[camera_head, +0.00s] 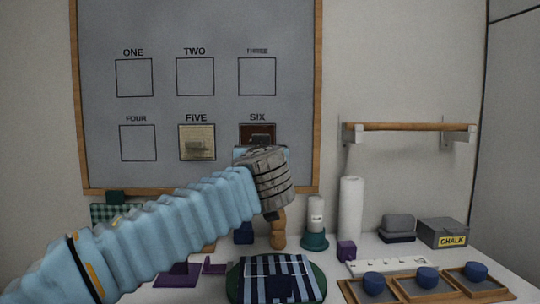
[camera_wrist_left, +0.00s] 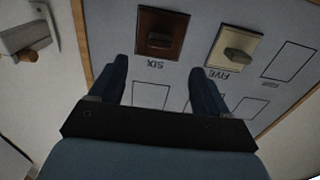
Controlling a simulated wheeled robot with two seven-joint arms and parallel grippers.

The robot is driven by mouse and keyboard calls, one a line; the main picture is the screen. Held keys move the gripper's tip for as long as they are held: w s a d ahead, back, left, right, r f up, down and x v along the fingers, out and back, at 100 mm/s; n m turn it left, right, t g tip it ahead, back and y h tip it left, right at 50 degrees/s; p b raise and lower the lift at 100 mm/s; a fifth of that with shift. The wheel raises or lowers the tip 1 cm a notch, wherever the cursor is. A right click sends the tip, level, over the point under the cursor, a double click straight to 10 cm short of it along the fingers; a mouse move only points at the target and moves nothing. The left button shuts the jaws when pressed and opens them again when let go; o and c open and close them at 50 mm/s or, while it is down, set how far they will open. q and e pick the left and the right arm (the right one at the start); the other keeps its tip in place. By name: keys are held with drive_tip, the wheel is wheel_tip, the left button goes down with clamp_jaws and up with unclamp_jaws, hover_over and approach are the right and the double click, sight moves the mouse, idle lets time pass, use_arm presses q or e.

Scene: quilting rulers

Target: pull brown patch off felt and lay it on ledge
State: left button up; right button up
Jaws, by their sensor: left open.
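The brown patch (camera_head: 246,130), a dark square with a knob, is on the grey felt board (camera_head: 218,80) under SIX. It also shows in the left wrist view (camera_wrist_left: 146,22). My left gripper (camera_head: 262,153) is in front of the board just below the patch and hides part of its lower edge. In the left wrist view its fingers (camera_wrist_left: 159,76) are open and empty, with the patch beyond the tips. A narrow wooden ledge (camera_head: 410,127) on grey brackets is on the wall to the right. My right gripper is not in view.
A cream patch (camera_head: 197,134) with a knob is under FIVE, left of the brown one. On the table below stand a white roll (camera_head: 350,205), a wooden figure (camera_head: 279,230), a chalk box (camera_head: 442,231), trays with blue knobs and a striped cushion (camera_head: 275,277). The ledge looks bare.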

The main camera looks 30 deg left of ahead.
use_arm(q)
drive_tip(key=p+x, duration=0.4)
drive_tip(key=x, duration=0.8)
drive_tip(key=shift+w+a, duration=0.1)
drive_tip(key=shift+a, duration=0.1)
drive_tip(key=c, duration=1.2)
drive_tip(key=b+v, duration=0.2)
drive_tip(key=shift+s+d, duration=0.2)
drive_tip(key=shift+s, duration=0.1)
